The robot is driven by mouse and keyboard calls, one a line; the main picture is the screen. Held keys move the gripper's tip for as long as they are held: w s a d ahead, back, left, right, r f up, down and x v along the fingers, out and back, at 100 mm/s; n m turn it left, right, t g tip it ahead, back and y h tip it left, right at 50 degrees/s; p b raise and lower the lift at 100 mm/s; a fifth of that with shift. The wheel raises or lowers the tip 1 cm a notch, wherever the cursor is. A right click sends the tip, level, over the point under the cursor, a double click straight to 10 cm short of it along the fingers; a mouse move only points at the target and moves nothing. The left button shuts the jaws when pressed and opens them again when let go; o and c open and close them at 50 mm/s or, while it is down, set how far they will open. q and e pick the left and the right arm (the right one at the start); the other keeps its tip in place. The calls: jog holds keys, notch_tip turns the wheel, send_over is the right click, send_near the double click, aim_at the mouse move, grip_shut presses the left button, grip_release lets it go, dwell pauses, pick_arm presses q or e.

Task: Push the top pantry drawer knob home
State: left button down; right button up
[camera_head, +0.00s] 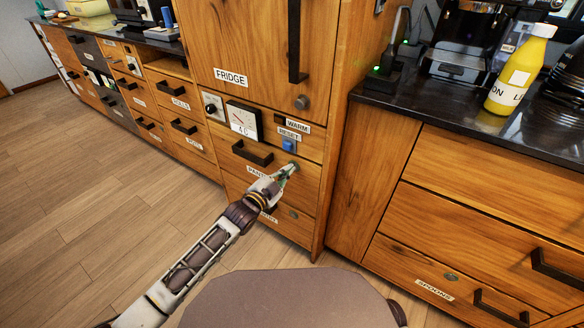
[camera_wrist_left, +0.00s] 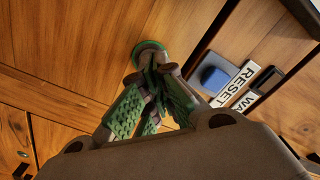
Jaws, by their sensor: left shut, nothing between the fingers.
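The top pantry drawer (camera_head: 233,166) is under the fridge, with a dark bar handle (camera_head: 252,153) and a partly covered pantry label (camera_head: 257,171). Its round knob (camera_wrist_left: 150,48) has a green rim and shows just beyond my fingertips in the left wrist view. My left gripper (camera_head: 287,172) is shut and empty, its green-padded fingers pointing at the knob. The fingertips (camera_wrist_left: 158,68) overlap the knob's lower edge in that view; whether they touch it I cannot tell. In the head view the fingers mostly hide the knob. My right gripper is not in view.
A blue reset button (camera_head: 288,145) sits close above the knob, beside the reset and warm labels. A lower drawer with a small knob (camera_head: 294,215) is underneath. The counter (camera_head: 455,108) at right holds a yellow bottle (camera_head: 521,70). The wooden floor at left is clear.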

pick_arm(q)
jog(key=shift+p+v, duration=1.35)
jog(key=shift+v, duration=0.45)
jog(key=shift+s+a, duration=0.15)
jog(key=shift+s, duration=0.05)
